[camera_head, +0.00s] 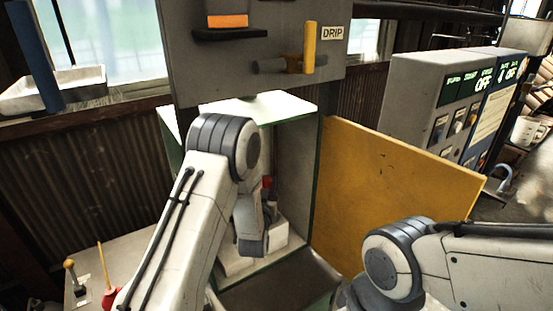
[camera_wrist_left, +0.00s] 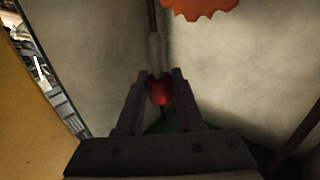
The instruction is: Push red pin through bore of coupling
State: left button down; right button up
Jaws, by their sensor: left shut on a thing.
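My left arm reaches into an open cabinet in the head view, and its wrist hides most of what is inside. In the left wrist view my left gripper (camera_wrist_left: 159,84) is shut on a red pin (camera_wrist_left: 158,93), whose rounded red end shows between the fingers. Just beyond it is a pale grey sleeve on a thin upright shaft (camera_wrist_left: 155,52), perhaps the coupling; its bore is not visible. I cannot tell whether the pin touches it. A small red part (camera_head: 267,182) shows beside my wrist in the head view. My right gripper is out of view.
The cabinet's yellow door (camera_head: 395,195) stands open on the right. A grey panel with a yellow handle (camera_head: 309,47) hangs above. A control box (camera_head: 440,100) stands right. My right arm is in front of the door.

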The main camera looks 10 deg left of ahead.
aim_at(269, 186)
pick_arm(q)
jog(key=shift+w+r, duration=0.5)
jog(key=shift+w, duration=0.2)
jog(key=shift+w+a, duration=0.1)
jog(key=shift+w, duration=0.15)
jog(key=shift+f, duration=0.15)
jog(key=shift+w+d+f+b, duration=0.1)
jog(key=shift+d+f+b, duration=0.1)
jog(key=shift+f+b, duration=0.45)
jog(key=shift+f, duration=0.95)
notch_tip(269, 186, down, 2)
jog(key=b, duration=0.2)
jog(key=shift+f+b, duration=0.15)
jog(key=shift+b, duration=0.15)
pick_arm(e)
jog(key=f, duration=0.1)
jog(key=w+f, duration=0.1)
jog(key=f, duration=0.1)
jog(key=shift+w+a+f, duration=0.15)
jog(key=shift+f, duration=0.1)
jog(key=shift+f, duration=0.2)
pick_arm(q)
jog(key=shift+f+b, duration=0.45)
jog(key=shift+b, duration=0.4)
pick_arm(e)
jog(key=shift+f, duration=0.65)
